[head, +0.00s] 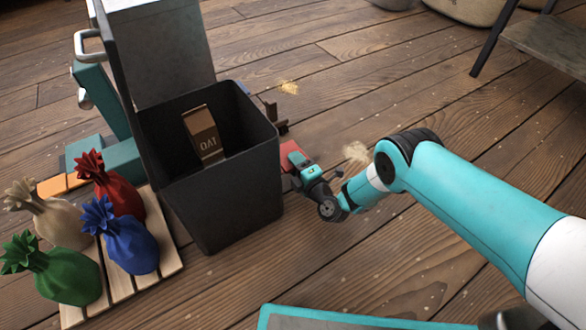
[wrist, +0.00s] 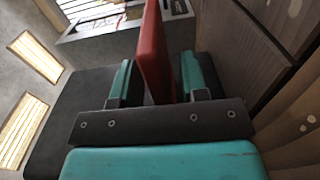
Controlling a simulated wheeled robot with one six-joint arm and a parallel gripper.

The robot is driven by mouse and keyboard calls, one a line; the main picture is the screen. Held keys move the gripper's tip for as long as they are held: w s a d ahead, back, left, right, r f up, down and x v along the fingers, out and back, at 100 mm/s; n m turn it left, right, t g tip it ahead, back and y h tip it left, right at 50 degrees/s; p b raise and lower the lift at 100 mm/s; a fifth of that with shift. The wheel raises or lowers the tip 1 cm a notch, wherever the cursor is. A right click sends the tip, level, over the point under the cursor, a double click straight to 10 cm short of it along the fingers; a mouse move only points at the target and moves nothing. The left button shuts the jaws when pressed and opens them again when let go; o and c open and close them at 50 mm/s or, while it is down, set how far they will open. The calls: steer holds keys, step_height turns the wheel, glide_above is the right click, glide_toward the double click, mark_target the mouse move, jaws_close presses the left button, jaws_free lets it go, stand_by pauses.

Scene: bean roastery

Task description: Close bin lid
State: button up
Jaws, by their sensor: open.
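A dark grey bin (head: 225,205) stands on the wooden floor. Its lid (head: 165,60) is raised upright at the back, with a pale handle (head: 88,46) at the upper left. A brown bag marked OAT (head: 203,135) is inside the bin. My gripper (head: 298,168) is low beside the bin's right side, near a red piece (head: 289,152). In the wrist view the red flat piece (wrist: 152,50) stands between the two open teal fingers (wrist: 158,80). The gripper partly hides the red piece in the head view. I cannot tell whether the fingers touch it.
A slatted pallet (head: 165,255) left of the bin holds several tied sacks, among them a red one (head: 115,187) and a blue one (head: 127,240). Small dark brown objects (head: 277,115) lie behind the bin's right side. A grey bench (head: 550,42) is at top right. Floor at right is mostly clear.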

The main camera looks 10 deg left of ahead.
steer(key=shift+b+x, duration=0.45)
steer(key=shift+x, duration=0.35)
